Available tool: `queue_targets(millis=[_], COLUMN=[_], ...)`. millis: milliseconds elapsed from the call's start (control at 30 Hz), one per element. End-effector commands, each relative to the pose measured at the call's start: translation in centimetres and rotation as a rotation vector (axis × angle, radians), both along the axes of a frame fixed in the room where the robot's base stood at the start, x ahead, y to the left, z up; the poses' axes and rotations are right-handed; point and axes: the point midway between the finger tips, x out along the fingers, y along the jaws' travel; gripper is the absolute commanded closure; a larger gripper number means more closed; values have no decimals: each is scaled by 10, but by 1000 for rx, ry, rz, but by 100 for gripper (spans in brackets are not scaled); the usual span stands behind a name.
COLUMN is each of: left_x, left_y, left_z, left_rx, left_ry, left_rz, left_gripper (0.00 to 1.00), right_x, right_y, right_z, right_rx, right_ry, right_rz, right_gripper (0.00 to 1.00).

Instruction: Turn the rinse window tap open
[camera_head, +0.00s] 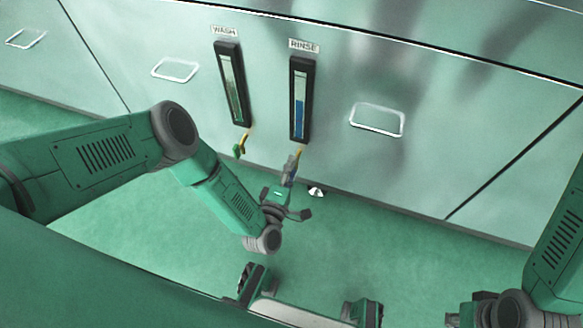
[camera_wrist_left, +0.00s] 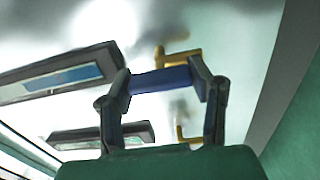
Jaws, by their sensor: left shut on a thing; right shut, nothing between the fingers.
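The rinse window (camera_head: 302,98) is a dark-framed upright sight glass under the RINSE label (camera_head: 304,46), with blue in its lower part. Its brass tap (camera_head: 299,152) sits just below it. In the left wrist view the brass tap (camera_wrist_left: 178,57) stands behind a blue handle (camera_wrist_left: 160,80) that spans between my fingers. My left gripper (camera_head: 291,168) is shut on this handle, and the fingers hide its ends. The rinse window also shows in the left wrist view (camera_wrist_left: 62,82). My right gripper (camera_head: 462,315) is at the lower right, away from the taps, shut and empty.
The wash window (camera_head: 232,84) stands to the left, with its green-handled tap (camera_head: 240,146) below. Recessed handles (camera_head: 377,120) sit on the metal panels. A small white and dark object (camera_head: 316,191) lies near the panel's foot. The green floor (camera_head: 400,235) is mostly clear.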

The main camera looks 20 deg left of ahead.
Motion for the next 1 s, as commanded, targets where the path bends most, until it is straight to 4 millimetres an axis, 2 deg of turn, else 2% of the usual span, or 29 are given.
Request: queue_targets(millis=[33,567,600,633,1000], left_x=[-5,-5,-5,-5,-6], left_y=[1,1,1,1,0], left_z=[-6,-6,-6,-6,-3], left_rx=[-5,-25,-25,-25,-27], left_ry=[16,18,18,17,8], left_rz=[-2,-2,-1,-1,-1], left_gripper=[82,82,39,31,31], right_x=[0,0,0,0,-1], right_y=[0,0,0,0,0], right_z=[0,0,0,0,0], right_rx=[0,0,0,0,0], right_ry=[0,0,0,0,-2], right_rz=[0,0,0,0,0], right_gripper=[100,100,100,100,100])
